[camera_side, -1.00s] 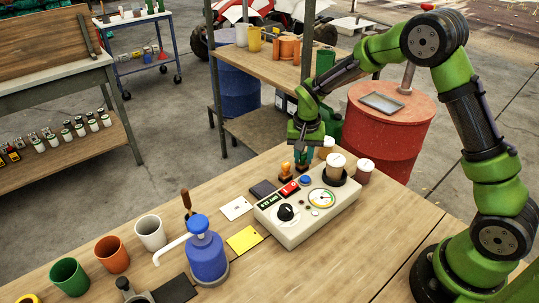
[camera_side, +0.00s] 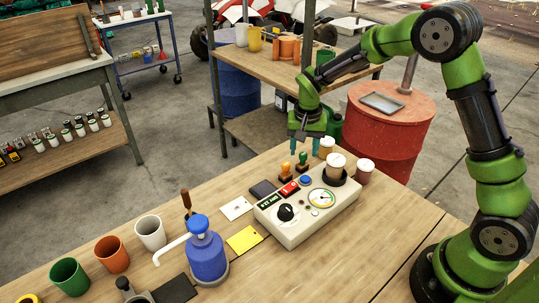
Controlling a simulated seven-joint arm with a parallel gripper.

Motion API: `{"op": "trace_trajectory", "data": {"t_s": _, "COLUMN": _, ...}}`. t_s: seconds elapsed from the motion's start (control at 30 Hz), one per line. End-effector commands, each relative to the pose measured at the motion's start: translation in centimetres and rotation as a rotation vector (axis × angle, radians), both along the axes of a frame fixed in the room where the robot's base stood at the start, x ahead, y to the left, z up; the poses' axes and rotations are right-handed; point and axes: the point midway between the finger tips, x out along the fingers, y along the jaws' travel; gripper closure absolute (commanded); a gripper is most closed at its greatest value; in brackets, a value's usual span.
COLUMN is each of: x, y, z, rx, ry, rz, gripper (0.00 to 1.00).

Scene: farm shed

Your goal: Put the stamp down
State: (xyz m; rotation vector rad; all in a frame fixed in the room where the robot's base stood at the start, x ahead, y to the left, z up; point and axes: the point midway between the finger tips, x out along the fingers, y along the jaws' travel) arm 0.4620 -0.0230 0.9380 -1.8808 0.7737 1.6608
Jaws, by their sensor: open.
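A stamp with a green handle (camera_side: 302,160) stands upright on the wooden bench, behind the grey machine. A similar stamp with an orange handle (camera_side: 286,171) stands just to its left. My gripper (camera_side: 304,153) is open and empty above the green stamp, its two teal fingers apart and pointing down. The green stamp shows below and between the fingertips. Its base is partly hidden by the machine and too small to make out well.
The grey machine (camera_side: 290,228) with dial and buttons stands in front of the stamps. Pale lidded jars (camera_side: 326,146) stand to their right. A dark pad (camera_side: 263,189), a white card (camera_side: 236,208) and a yellow card (camera_side: 244,239) lie to the left. The front right bench is clear.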

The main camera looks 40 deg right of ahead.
Motion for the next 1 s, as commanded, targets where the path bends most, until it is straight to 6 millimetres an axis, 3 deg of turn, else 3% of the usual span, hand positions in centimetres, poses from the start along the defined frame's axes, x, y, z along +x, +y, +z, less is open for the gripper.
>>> {"op": "trace_trajectory", "data": {"t_s": 0.1, "x": -0.1, "y": 0.3, "z": 2.9, "rx": 0.001, "ry": -0.006, "rz": 0.001, "gripper": 0.49}}
{"op": "trace_trajectory", "data": {"t_s": 0.3, "x": -0.6, "y": 0.6, "z": 6.7, "rx": 0.001, "ry": -0.004, "rz": -0.001, "gripper": 0.49}}
{"op": "trace_trajectory", "data": {"t_s": 0.63, "x": -1.9, "y": 1.0, "z": 10.6, "rx": 0.02, "ry": -0.031, "rz": 0.02, "gripper": 0.49}}
{"op": "trace_trajectory", "data": {"t_s": 0.77, "x": -5.0, "y": 1.8, "z": 13.9, "rx": 0.065, "ry": -0.107, "rz": 0.084, "gripper": 0.49}}
{"op": "trace_trajectory", "data": {"t_s": 1.0, "x": -13.6, "y": 3.7, "z": 18.7, "rx": 0.124, "ry": -0.312, "rz": 0.256, "gripper": 0.49}}
